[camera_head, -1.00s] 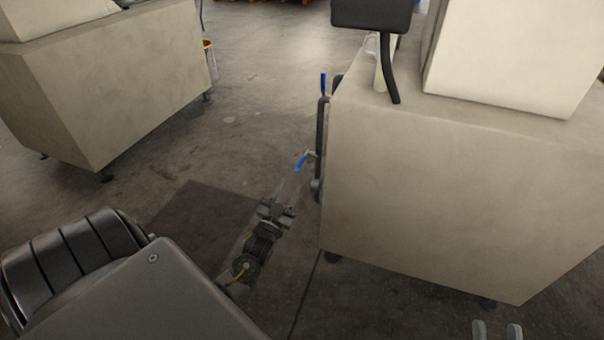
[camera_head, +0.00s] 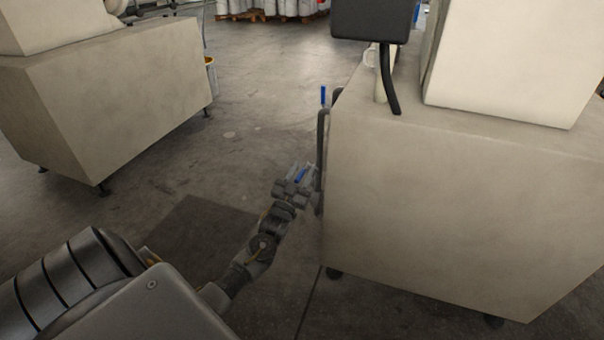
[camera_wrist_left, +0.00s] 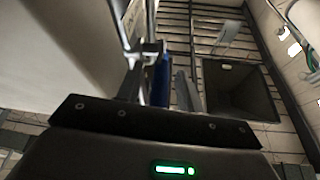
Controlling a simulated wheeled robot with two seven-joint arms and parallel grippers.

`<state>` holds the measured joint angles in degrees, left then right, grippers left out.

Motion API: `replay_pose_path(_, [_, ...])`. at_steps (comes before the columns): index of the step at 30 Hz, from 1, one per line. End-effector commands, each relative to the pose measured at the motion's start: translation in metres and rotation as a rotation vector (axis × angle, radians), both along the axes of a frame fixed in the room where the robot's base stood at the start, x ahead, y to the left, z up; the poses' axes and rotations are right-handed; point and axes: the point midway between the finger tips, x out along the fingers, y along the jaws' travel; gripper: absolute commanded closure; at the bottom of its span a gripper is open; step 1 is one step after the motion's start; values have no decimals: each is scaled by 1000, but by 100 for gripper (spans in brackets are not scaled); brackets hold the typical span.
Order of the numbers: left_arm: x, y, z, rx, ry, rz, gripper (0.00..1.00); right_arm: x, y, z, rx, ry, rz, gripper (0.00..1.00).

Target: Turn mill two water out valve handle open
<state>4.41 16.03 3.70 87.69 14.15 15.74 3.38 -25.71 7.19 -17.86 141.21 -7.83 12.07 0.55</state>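A blue valve handle (camera_head: 299,175) sits low on the left side of the beige mill (camera_head: 450,190) at right. My left gripper (camera_head: 298,173) is at this handle, with its fingers on either side of it. In the left wrist view the blue handle (camera_wrist_left: 161,80) stands between the two fingers of the gripper (camera_wrist_left: 158,88), nearer the left one. The fingers look apart, not closed on it. A second blue handle (camera_head: 323,95) stands upright higher and farther back on the same side. My right gripper is not in view.
Dark pipes (camera_head: 321,140) run along the mill's left side. A black box on a post (camera_head: 372,18) rises above the mill. Another beige machine (camera_head: 110,95) stands at left. Open concrete floor (camera_head: 245,110) lies between the machines.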

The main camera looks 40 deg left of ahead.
Motion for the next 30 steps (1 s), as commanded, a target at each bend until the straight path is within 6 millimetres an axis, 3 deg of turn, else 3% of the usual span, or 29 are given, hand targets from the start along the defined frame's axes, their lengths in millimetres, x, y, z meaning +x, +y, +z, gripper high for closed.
replay_pose_path(10, [4,1,1,0,1,-1,63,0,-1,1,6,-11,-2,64])
replay_pose_path(19, [4,1,1,0,1,-1,100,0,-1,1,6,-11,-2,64])
replay_pose_path(30, [4,1,2,-2,5,0,100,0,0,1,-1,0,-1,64])
